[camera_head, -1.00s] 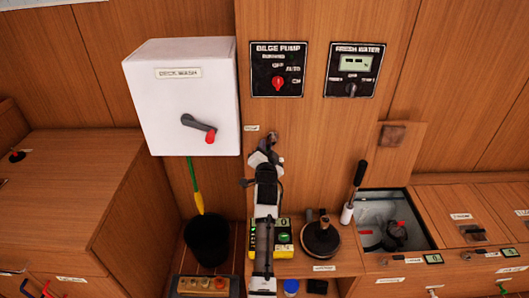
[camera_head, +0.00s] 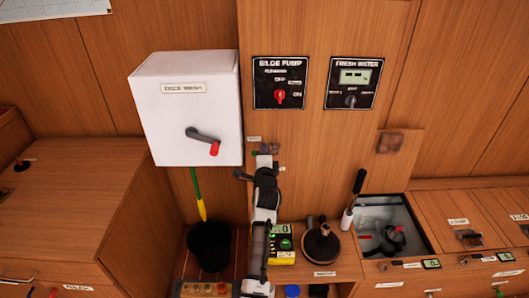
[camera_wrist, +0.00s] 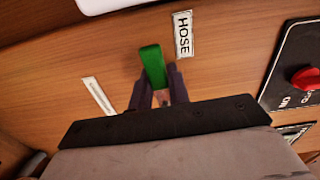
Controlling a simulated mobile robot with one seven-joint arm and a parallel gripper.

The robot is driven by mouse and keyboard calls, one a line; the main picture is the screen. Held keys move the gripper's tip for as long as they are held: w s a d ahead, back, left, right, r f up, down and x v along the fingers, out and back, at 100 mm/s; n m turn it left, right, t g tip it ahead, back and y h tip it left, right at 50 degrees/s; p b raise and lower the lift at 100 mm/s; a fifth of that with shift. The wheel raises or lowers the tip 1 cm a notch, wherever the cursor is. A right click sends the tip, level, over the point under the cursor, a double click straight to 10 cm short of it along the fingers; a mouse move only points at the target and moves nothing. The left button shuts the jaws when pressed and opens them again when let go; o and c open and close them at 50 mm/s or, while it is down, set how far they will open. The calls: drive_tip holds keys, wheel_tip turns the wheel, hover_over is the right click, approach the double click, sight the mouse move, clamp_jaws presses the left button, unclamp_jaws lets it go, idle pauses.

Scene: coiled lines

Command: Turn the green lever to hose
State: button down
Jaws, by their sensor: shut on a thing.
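The green lever (camera_wrist: 152,66) shows in the wrist view, between the two dark fingers of my gripper (camera_wrist: 159,78). The gripper is shut on it, and the lever's rounded green end sticks out past the fingertips. The HOSE label (camera_wrist: 183,34) is on the wood panel just right of the lever's end. Another pale label (camera_wrist: 98,96), too slanted to read, is left of the fingers. In the head view my gripper (camera_head: 265,152) is at the wood panel below the bilge pump plate, and it mostly hides the lever and its mount.
The white DECK WASH box (camera_head: 188,108) with a red-tipped handle juts out left of my gripper. The BILGE PUMP plate (camera_head: 268,70) with a red knob is above. A black bucket (camera_head: 210,246) and a dark round-based object (camera_head: 321,246) stand below.

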drive_tip(key=shift+r+m, duration=0.3)
drive_tip(key=c, duration=1.3)
unclamp_jaws()
drive_tip(key=shift+f, duration=0.15)
drive_tip(key=s+b, duration=0.2)
drive_tip(key=s, duration=1.1)
drive_tip(key=shift+s, duration=0.35)
